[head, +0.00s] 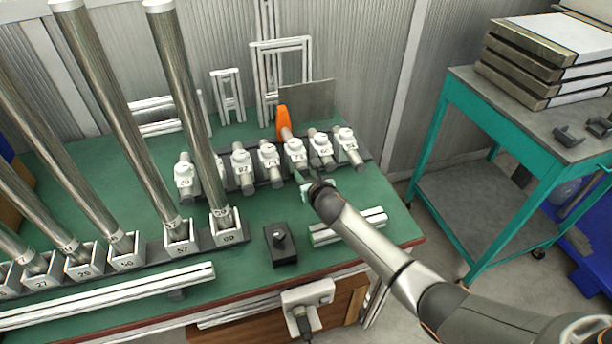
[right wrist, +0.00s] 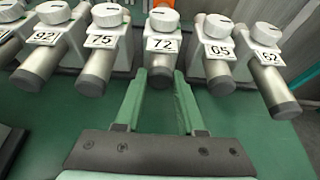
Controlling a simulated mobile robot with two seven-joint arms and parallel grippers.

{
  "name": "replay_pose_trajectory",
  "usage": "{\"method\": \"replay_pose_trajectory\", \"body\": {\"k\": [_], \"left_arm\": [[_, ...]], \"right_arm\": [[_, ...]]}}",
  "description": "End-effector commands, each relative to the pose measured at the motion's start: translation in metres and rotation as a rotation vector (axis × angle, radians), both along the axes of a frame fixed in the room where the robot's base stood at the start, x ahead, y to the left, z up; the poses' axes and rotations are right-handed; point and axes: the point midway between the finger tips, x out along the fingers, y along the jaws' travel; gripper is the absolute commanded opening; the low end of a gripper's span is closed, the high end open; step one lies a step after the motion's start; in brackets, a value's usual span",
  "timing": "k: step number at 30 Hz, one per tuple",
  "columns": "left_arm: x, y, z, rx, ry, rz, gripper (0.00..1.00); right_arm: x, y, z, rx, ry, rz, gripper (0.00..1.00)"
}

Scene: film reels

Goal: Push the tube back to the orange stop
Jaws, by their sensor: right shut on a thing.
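The tube (right wrist: 160,78) is a short metal cylinder with a dark end, seated in the white clamp labelled 72 (right wrist: 163,44). In the head view this clamp (head: 294,149) stands in a row of similar clamps on the green bench. The orange stop (head: 283,121) stands upright just behind that clamp. In the head view the right gripper (head: 301,177) reaches in from the lower right. My left gripper is not in view.
Neighbouring tubes in clamps 75 (right wrist: 103,42) and 65 (right wrist: 218,50) sit close on both sides. Tall metal tubes (head: 180,90) lean at the left. A black block (head: 280,245) and an aluminium profile (head: 348,226) lie in front. A teal cart (head: 455,120) stands right.

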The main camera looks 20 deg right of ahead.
Motion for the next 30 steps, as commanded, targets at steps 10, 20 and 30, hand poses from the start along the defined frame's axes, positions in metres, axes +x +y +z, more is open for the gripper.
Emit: {"method": "replay_pose_trajectory", "body": {"k": [10,20,30], "left_arm": [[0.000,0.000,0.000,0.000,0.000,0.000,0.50],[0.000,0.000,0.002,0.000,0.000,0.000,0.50],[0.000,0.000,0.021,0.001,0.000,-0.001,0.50]], "right_arm": [[0.000,0.000,0.001,0.000,-0.001,0.000,0.69],[-0.003,-0.001,0.003,-0.001,-0.001,-0.001,0.69],[-0.043,-0.003,0.020,-0.003,-0.001,0.001,0.69]]}}
